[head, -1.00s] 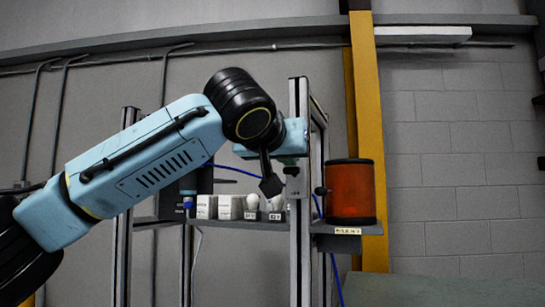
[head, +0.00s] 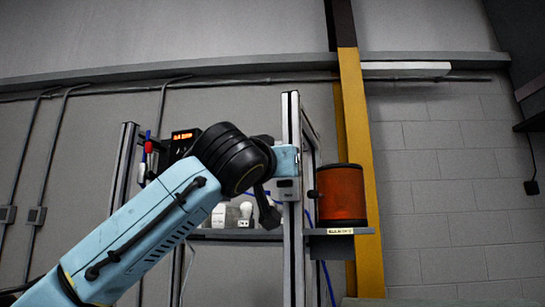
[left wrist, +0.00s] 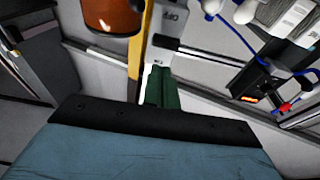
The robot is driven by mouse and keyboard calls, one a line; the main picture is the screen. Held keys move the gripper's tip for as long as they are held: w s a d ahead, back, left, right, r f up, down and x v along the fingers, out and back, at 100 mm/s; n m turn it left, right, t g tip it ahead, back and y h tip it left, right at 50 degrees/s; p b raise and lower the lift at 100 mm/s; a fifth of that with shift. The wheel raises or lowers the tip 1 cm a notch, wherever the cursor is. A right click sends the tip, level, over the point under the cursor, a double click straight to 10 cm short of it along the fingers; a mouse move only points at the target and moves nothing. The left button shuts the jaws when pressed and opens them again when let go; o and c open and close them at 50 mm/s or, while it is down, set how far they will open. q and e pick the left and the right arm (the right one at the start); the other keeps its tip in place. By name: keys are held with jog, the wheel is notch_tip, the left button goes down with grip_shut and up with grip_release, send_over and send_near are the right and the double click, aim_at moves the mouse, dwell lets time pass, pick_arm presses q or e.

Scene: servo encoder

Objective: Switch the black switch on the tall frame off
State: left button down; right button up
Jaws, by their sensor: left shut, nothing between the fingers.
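The tall frame's grey upright post (head: 291,115) stands at the middle of the head view, with a small grey switch box (head: 287,188) on it. In the left wrist view a pale plate (left wrist: 172,25) on the post carries an upside-down "OFF" label. My left gripper's blue hand (head: 286,158) is at the post just above the box. Its green fingers (left wrist: 162,88) are shut and empty, pointing towards the plate; contact cannot be told. My right gripper is not in view.
An orange cylinder (head: 341,194) stands on a small shelf (head: 340,231) right of the post. A box with a red display (head: 186,136) and white bulbs (head: 246,209) are behind my arm. A yellow column (head: 357,110) stands behind. The area at right is mostly clear.

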pick_arm(q)
jog(key=b+v, duration=0.3)
jog(key=v, duration=0.8)
jog(key=shift+s+r, duration=0.15)
jog(key=shift+r, duration=0.1)
jog(key=shift+d, duration=0.15)
